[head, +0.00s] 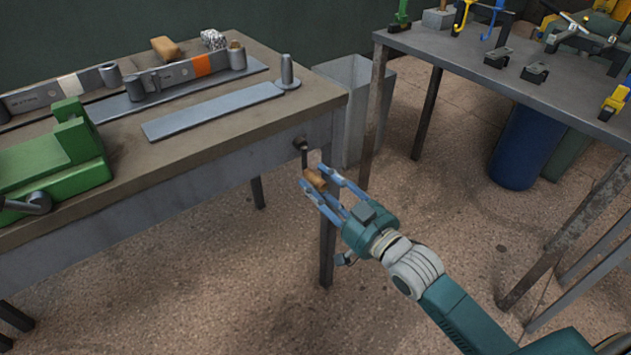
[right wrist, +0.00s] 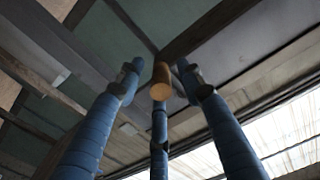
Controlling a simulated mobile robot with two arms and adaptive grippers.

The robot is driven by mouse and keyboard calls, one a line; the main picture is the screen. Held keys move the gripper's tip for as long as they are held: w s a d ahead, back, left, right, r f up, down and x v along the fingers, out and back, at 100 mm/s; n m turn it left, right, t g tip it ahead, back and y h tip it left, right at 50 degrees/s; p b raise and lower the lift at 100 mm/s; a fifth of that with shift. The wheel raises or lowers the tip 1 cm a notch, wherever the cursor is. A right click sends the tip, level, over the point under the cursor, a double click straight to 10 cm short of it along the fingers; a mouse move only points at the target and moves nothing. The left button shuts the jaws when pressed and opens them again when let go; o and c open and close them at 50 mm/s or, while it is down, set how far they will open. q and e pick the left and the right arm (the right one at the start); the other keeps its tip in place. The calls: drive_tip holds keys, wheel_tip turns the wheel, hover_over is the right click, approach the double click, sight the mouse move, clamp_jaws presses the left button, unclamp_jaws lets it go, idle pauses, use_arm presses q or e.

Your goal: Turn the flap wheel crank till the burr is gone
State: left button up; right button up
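The crank hangs from a dark hub (head: 300,144) on the front face of the bench, near its right corner. Its wooden handle (head: 315,180) is at the low end of a short dark arm. My right gripper (head: 322,180) is open with its blue fingers around the handle. In the right wrist view the handle (right wrist: 161,82) shows end-on between the fingertips (right wrist: 160,72), with gaps at the sides. I cannot make out the flap wheel or the burr for certain. My left gripper is not in view.
The bench (head: 230,130) carries a green vise-like block (head: 60,150), a flat steel strip (head: 210,110) and a steel post (head: 287,72). A grey bin (head: 350,100) stands behind the bench corner. A second table (head: 450,50) with tools stands at right.

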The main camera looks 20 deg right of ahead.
drive_tip(key=shift+x, duration=0.8)
clamp_jaws()
drive_tip(key=shift+a, duration=0.1)
